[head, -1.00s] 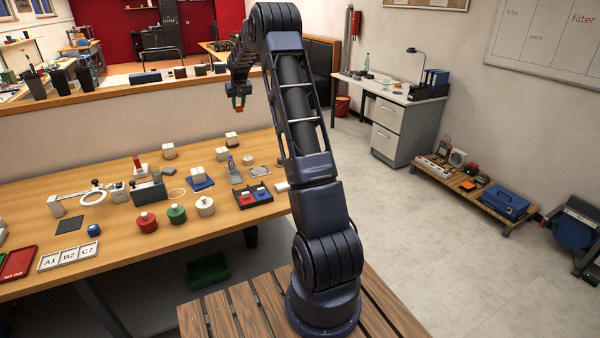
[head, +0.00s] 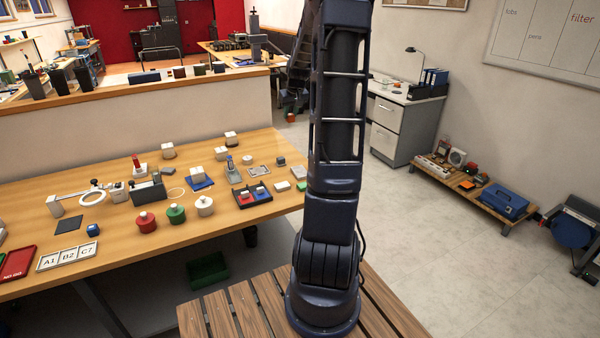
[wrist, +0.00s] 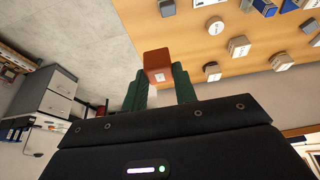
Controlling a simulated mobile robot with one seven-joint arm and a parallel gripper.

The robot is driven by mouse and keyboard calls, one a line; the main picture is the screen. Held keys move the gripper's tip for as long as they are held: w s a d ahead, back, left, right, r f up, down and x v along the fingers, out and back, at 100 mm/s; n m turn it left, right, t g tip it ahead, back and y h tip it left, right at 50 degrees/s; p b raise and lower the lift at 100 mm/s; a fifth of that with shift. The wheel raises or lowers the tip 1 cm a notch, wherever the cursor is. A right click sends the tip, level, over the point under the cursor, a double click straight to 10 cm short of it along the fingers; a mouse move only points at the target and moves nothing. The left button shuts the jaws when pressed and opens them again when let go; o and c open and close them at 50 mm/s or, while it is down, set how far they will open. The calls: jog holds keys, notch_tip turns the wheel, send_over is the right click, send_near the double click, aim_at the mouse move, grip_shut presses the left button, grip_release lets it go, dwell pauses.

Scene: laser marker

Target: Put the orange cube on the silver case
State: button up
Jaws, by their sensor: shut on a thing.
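The orange cube (wrist: 158,62) shows in the wrist view, held between the two green fingers of my gripper (wrist: 160,82). My gripper is shut on it, and the cube is up in the air, apart from the table.
The wooden table (head: 130,240) carries several jars, blocks and fixtures. A dark tray (head: 241,202) with blue and red parts lies left of the pale box. A low bench (head: 440,173) with a blue case (head: 505,205) stands at the right. The floor (head: 450,270) between is clear.

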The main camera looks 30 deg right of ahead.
send_over(299, 169)
jog(key=s, duration=0.1)
jog(key=f, duration=1.4)
jog(key=s+f, duration=0.1)
jog(key=f, duration=0.6)
jog(key=shift+a, duration=0.1)
jog(key=shift+f, duration=0.1)
jog(key=o, duration=0.9)
jog(key=shift+o, duration=0.2)
